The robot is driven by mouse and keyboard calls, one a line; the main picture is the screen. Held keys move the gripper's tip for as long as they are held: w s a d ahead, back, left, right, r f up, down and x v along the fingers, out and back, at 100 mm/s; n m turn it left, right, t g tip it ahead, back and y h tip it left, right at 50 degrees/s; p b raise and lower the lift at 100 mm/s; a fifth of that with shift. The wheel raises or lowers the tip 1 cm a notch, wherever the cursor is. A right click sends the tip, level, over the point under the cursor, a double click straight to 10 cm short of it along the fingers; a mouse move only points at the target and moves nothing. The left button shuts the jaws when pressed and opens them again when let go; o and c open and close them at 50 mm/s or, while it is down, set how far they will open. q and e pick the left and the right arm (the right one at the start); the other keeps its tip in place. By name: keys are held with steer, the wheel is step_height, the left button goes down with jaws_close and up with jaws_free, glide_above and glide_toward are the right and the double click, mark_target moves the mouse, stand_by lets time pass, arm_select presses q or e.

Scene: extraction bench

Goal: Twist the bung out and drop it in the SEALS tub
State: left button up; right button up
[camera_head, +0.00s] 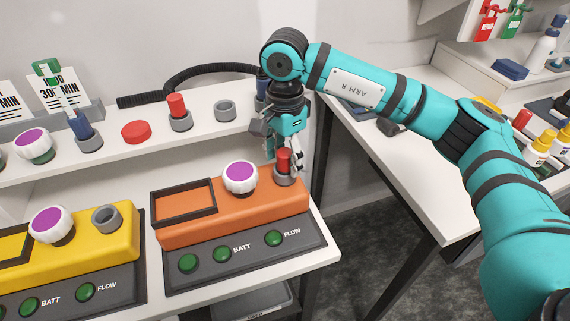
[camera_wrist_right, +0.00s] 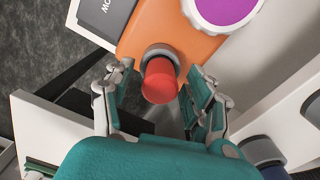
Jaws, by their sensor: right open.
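The red bung (camera_head: 284,162) stands upright in a grey ring socket at the right end of the orange unit (camera_head: 235,212). It also shows in the wrist view, where the bung (camera_wrist_right: 160,82) sits in the grey collar (camera_wrist_right: 160,53). My right gripper (camera_head: 284,158) points down over the bung, with its fingers apart on either side. In the wrist view the open fingers of my right gripper (camera_wrist_right: 164,92) flank the bung with gaps on both sides. I cannot make out a tub marked SEALS. My left gripper is out of view.
A white knob with a purple cap (camera_head: 240,177) stands left of the bung. A yellow unit (camera_head: 75,240) has an empty grey socket (camera_head: 107,219). The shelf behind holds another red bung (camera_head: 177,105) in a socket, a red disc (camera_head: 136,132) and an empty ring (camera_head: 224,110).

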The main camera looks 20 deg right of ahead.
steer(key=m, duration=0.4)
steer(key=shift+f+m+b, duration=0.1)
steer(key=shift+m+b, duration=0.3)
steer(key=m, duration=1)
steer(key=shift+b, duration=0.4)
steer(key=m, duration=0.3)
steer(key=shift+m, duration=0.3)
steer(key=shift+c, duration=0.3)
